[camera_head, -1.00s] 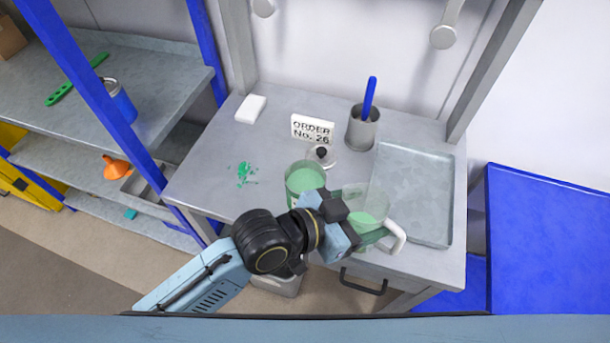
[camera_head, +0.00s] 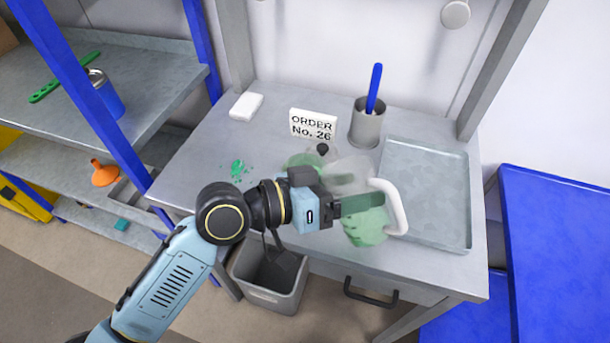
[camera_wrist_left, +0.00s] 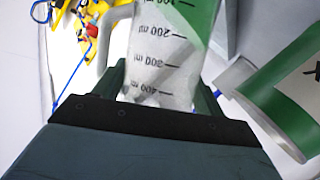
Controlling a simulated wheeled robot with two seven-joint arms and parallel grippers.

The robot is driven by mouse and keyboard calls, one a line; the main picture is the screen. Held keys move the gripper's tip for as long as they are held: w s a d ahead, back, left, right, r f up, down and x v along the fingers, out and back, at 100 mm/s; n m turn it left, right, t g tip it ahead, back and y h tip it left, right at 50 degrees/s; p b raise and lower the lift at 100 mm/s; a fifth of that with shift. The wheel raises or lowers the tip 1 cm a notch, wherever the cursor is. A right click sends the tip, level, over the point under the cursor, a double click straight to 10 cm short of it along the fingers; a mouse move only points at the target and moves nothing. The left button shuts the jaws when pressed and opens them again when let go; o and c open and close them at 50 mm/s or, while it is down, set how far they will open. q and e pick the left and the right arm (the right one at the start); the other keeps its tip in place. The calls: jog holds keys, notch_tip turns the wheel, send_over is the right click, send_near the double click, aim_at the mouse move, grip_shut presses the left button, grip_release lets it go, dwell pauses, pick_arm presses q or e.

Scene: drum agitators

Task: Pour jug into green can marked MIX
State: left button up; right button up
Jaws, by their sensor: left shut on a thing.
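My left gripper (camera_head: 343,207) is shut on the clear jug (camera_head: 348,172), which has a white handle and green liquid inside. The jug is held over the table's front part and appears tilted, its clear upper part leaning towards the can. The wrist view shows the jug's graduated wall (camera_wrist_left: 165,55) between the fingers, with green liquid along its upper right. The green can (camera_head: 300,161) stands just behind my gripper, mostly hidden by it. In the wrist view a green and white can (camera_wrist_left: 283,100) is at the right, its mark cut off. I see no stream of liquid.
An order sign (camera_head: 313,124), a black-knobbed lid (camera_head: 322,150) and a grey cup with a blue-handled tool (camera_head: 366,126) stand behind. A grey tray (camera_head: 428,185) lies to the right. Green spills (camera_head: 238,170) mark the table at left. A grey bin (camera_head: 268,294) stands below.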

aim_at(328, 169)
pick_arm(q)
jog(key=shift+w+a+r+n+h+b, duration=0.2)
jog(key=shift+w+a+n+h+b, duration=0.15)
jog(key=shift+n+b, duration=0.1)
jog(key=shift+w+a+r+n+h+b, duration=0.15)
jog(key=shift+r+n+h+b, duration=0.2)
jog(key=shift+r+n, duration=0.3)
jog(key=shift+a+r+n+h, duration=0.1)
jog(key=shift+r+n+h, duration=0.25)
jog(key=shift+n, duration=0.35)
jog(key=shift+w+a+r+n+h, duration=0.2)
jog(key=shift+r+n+h, duration=0.15)
jog(key=shift+n, duration=0.45)
jog(key=shift+t, duration=0.3)
jog(key=shift+w+f+n+b, duration=0.1)
jog(key=shift+f+n+b, duration=0.2)
jog(key=shift+n, duration=0.1)
jog(key=shift+w+a+f+n+t+h, duration=0.15)
jog(key=shift+n+t+h, duration=0.15)
jog(key=shift+n+h, duration=0.15)
jog(key=shift+w+a+r+n, duration=0.35)
jog(key=shift+r+n, duration=0.15)
jog(key=shift+r, duration=0.05)
jog(key=shift+w+a+r+n, duration=0.35)
jog(key=shift+r+n, duration=0.1)
jog(key=shift+r, duration=0.1)
